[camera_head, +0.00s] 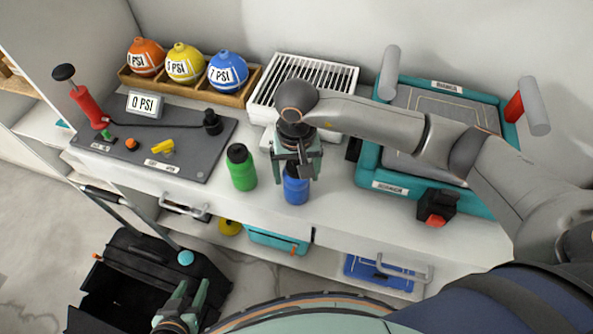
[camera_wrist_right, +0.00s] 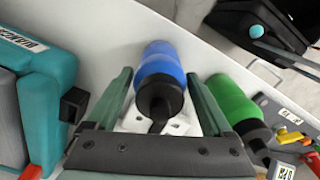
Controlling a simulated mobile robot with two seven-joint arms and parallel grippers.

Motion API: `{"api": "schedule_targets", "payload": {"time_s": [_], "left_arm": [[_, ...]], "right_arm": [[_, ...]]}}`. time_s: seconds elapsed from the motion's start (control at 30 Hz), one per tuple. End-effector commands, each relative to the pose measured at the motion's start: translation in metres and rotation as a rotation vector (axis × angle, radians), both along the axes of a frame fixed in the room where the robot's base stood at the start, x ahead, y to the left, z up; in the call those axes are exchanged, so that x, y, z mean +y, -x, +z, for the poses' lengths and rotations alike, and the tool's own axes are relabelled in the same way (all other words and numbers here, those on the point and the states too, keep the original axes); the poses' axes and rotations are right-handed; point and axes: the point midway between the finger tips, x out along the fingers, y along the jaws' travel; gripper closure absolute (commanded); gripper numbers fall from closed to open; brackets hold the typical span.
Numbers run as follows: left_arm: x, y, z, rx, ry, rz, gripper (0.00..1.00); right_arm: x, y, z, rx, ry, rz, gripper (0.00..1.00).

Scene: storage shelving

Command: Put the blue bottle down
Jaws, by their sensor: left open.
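The blue bottle (camera_head: 296,190) with a black cap stands upright on the white counter near its front edge. It also shows in the right wrist view (camera_wrist_right: 160,62). My right gripper (camera_head: 297,168) is above it, pointing down. In the right wrist view its two fingers are spread on either side of the bottle, with gaps between them and the bottle. The gripper hides part of the bottle's top in the head view. My left gripper (camera_head: 183,294) is low at the bottom left, open and empty, away from the bottle.
A green bottle (camera_head: 241,170) stands just left of the blue one. A grey pump board (camera_head: 190,135), a rack of labelled balls (camera_head: 185,68), a white slatted crate (camera_head: 300,75) and a teal case (camera_head: 370,185) occupy the counter. A black open bin (camera_head: 130,265) is on the floor.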

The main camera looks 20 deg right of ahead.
Motion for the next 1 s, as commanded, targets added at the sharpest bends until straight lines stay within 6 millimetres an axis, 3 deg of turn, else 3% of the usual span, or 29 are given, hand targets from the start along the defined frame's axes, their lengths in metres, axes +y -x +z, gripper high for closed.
{"api": "schedule_targets", "payload": {"time_s": [0.1,0.5,1.0], "left_arm": [[0.000,0.000,0.000,0.000,0.001,-0.001,0.50],[0.000,-0.001,0.006,-0.004,0.001,-0.001,0.50],[0.000,-0.001,-0.003,-0.004,0.001,0.000,0.50]], "right_arm": [[0.000,0.000,0.000,0.000,0.000,-0.001,0.00],[0.000,-0.001,0.009,-0.003,0.000,0.000,0.00],[0.000,-0.001,0.107,-0.004,0.001,-0.001,0.00]]}}
